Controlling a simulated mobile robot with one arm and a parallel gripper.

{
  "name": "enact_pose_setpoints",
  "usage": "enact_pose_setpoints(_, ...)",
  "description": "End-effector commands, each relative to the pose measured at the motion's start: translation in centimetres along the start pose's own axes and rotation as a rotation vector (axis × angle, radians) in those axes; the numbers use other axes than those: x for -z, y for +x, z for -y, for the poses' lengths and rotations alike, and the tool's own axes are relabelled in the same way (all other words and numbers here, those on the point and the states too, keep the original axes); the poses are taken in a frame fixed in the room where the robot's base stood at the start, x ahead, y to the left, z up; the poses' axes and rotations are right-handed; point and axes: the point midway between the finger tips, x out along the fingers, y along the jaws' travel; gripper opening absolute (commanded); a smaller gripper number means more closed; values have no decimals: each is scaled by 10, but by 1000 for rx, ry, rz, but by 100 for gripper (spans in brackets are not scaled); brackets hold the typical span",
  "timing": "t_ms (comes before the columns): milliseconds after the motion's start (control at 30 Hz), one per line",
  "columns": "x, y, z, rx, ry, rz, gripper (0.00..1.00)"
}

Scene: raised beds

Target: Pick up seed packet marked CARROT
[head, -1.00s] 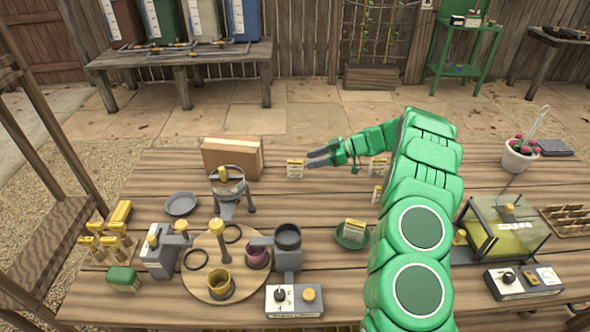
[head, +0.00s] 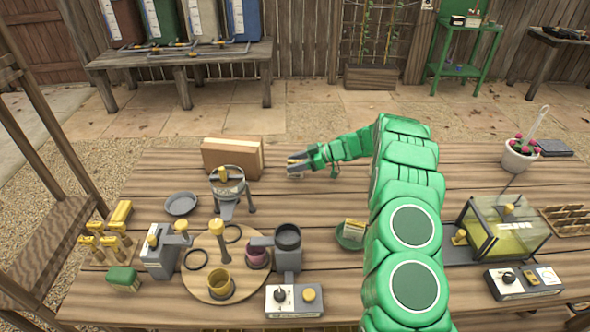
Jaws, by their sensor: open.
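A small cream and yellow seed packet (head: 295,173) stands on the wooden table, right of the brown box. Its lettering is too small to read, so I cannot tell whether it is marked CARROT. My gripper (head: 298,160) is open at this packet, with its dark fingers over and around its upper part. The fingers partly hide the packet, and I cannot tell whether they touch it. Another packet (head: 354,229) stands in a green dish (head: 344,242) nearer the front, just left of my arm. Its marking is not legible either.
The brown box (head: 228,158) stands close left of the gripper. A grey tripod device (head: 228,188) and a round board (head: 195,280) with cups lie in front and left. A clear-lidded case (head: 505,230) and a flower pot (head: 519,160) stand at right. The table's middle is mostly clear.

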Motion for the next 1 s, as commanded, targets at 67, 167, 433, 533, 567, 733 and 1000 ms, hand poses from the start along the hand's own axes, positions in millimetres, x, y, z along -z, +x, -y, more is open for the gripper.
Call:
enact_pose_setpoints(67, 0, 2, 0, -1, 0, 0, 49)
enact_pose_setpoints(167, 0, 2, 0, -1, 0, 0, 49)
enact_pose_setpoints(433, 0, 2, 0, -2, 0, 1, 17)
enact_pose_setpoints(533, 0, 2, 0, -2, 0, 1, 1)
enact_pose_setpoints(567, 0, 2, 0, -2, 0, 1, 0)
enact_pose_setpoints(733, 0, 2, 0, -2, 0, 1, 0)
enact_pose_setpoints(1000, 10, -3, -1, -2, -2, 1, 0)
